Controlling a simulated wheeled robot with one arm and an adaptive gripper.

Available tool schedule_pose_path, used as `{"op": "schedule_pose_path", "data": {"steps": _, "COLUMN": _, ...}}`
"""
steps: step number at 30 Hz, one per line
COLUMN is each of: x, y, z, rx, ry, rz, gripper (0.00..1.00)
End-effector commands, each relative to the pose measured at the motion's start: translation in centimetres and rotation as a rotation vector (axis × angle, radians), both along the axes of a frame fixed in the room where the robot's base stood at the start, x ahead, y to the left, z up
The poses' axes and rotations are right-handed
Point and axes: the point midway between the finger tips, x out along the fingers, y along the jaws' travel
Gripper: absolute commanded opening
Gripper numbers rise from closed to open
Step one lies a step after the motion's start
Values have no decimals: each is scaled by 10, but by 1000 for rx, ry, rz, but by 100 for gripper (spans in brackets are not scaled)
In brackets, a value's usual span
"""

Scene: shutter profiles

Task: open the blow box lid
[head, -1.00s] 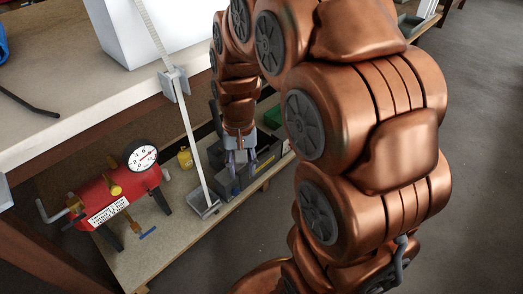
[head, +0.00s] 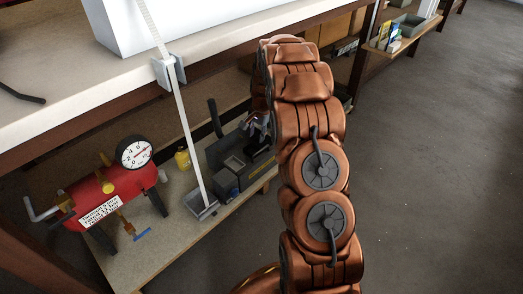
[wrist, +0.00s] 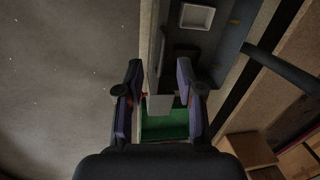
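The dark grey box that I take for the blow box (head: 222,150) stands on the lower shelf in the head view. It has small square compartments and a dark upright handle (head: 215,118); I cannot tell which part is the lid. In the wrist view, its grey top (wrist: 205,45) shows a pale square recess, with a dark bar (wrist: 283,68) to the right. My gripper (wrist: 160,98) is open, its fingers apart on either side of a pale grey plate and a green patch (wrist: 165,128). In the head view my gripper (head: 258,125) is at the box, partly hidden by my arm.
A red tank with a gauge (head: 105,195) stands left on the shelf (head: 165,245). The workbench (head: 100,90) overhangs the shelf. The floor at right is clear.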

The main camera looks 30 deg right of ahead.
Motion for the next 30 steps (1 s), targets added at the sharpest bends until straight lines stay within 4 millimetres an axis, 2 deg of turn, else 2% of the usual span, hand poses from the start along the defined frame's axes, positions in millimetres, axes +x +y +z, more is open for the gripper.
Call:
{"op": "schedule_pose_path", "data": {"steps": 1, "x": 6, "y": -12, "z": -17, "rx": 2, "ry": -5, "rz": -32, "gripper": 37}}
{"op": "schedule_pose_path", "data": {"steps": 3, "x": 13, "y": -25, "z": -30, "rx": 3, "ry": -16, "rz": -75, "gripper": 37}}
{"op": "schedule_pose_path", "data": {"steps": 9, "x": 25, "y": -49, "z": -53, "rx": 5, "ry": -40, "rz": -150, "gripper": 37}}
{"op": "schedule_pose_path", "data": {"steps": 17, "x": 28, "y": -53, "z": -67, "rx": 6, "ry": -43, "rz": -164, "gripper": 37}}
{"op": "schedule_pose_path", "data": {"steps": 30, "x": 40, "y": -50, "z": -124, "rx": 4, "ry": -44, "rz": -162, "gripper": 37}}
